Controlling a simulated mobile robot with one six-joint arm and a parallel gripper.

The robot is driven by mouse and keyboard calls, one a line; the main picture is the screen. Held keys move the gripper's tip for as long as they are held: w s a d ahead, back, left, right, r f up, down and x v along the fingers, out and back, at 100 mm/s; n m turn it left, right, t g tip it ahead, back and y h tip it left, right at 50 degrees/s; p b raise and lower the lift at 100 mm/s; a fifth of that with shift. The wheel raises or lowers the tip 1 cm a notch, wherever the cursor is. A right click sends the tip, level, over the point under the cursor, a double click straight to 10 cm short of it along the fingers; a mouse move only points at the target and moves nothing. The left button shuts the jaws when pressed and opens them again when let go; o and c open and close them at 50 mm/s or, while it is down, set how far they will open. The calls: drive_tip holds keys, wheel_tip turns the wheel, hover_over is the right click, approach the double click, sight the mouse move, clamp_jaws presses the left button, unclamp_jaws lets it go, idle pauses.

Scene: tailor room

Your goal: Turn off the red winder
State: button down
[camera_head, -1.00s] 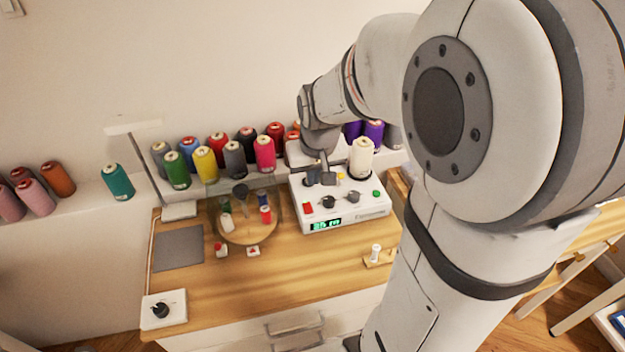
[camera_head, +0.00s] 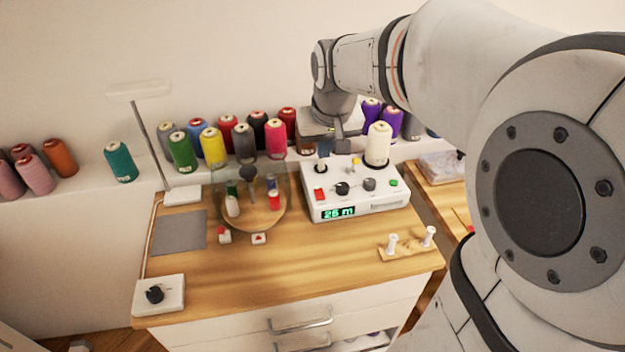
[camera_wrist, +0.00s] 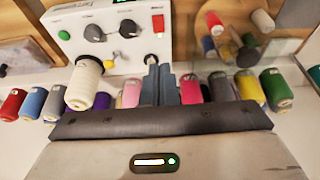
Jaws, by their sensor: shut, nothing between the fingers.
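A white winder box (camera_head: 360,208) stands on the wooden table. It has a red button (camera_head: 320,194), two dark knobs, a green button (camera_head: 393,183) and a green display (camera_head: 338,212) that seems to read 25 m. A cream cone (camera_head: 378,146) stands on its back right. The box appears upside down in the wrist view (camera_wrist: 120,50), with its red button (camera_wrist: 158,23). My gripper (camera_head: 341,146) is above the back edge of the box, pointing down. In the wrist view its fingers (camera_wrist: 158,85) are together and empty. I cannot tell whether they touch anything.
Several thread cones (camera_head: 212,147) line the shelf behind. A clear round cover (camera_head: 252,200) with small spools stands left of the box. The front middle is clear.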

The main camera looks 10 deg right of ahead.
sight(318, 190)
drive_tip(key=shift+r, duration=0.1)
idle(0.3)
drive_tip(key=x, duration=0.9)
drive_tip(key=b+x, duration=0.1)
drive_tip(key=x, duration=0.4)
drive_tip(key=shift+s, duration=0.4)
